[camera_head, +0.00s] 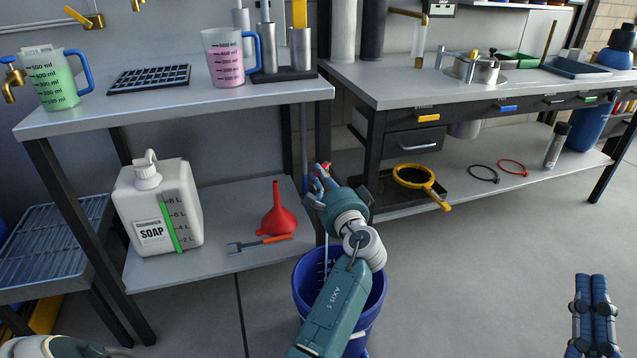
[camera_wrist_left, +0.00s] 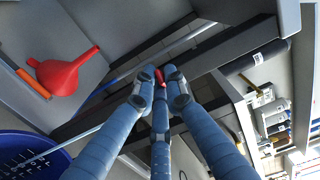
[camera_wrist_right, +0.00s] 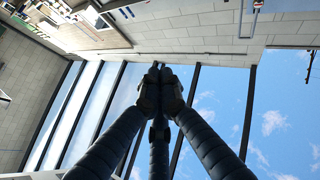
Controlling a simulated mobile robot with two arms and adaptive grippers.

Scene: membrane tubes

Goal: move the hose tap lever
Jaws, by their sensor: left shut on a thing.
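The red hose tap lever (camera_head: 326,166) shows as a small red piece at the tip of my left gripper (camera_head: 322,183), beside the right front leg of the left bench. In the left wrist view, the red lever (camera_wrist_left: 160,76) sits between the fingertips of my left gripper (camera_wrist_left: 160,86), which is shut on it. The fingers hide most of the tap. My right gripper (camera_head: 591,285) is at the lower right of the head view, far from the tap. In the right wrist view its fingers (camera_wrist_right: 159,76) are together and empty, against ceiling and windows.
A blue bucket (camera_head: 300,283) stands on the floor below the tap, partly behind my left arm. A red funnel (camera_head: 278,214) and a soap canister (camera_head: 182,192) are on the left lower shelf. A yellow-rimmed sieve (camera_head: 436,193) lies on the right lower shelf. Floor at right is clear.

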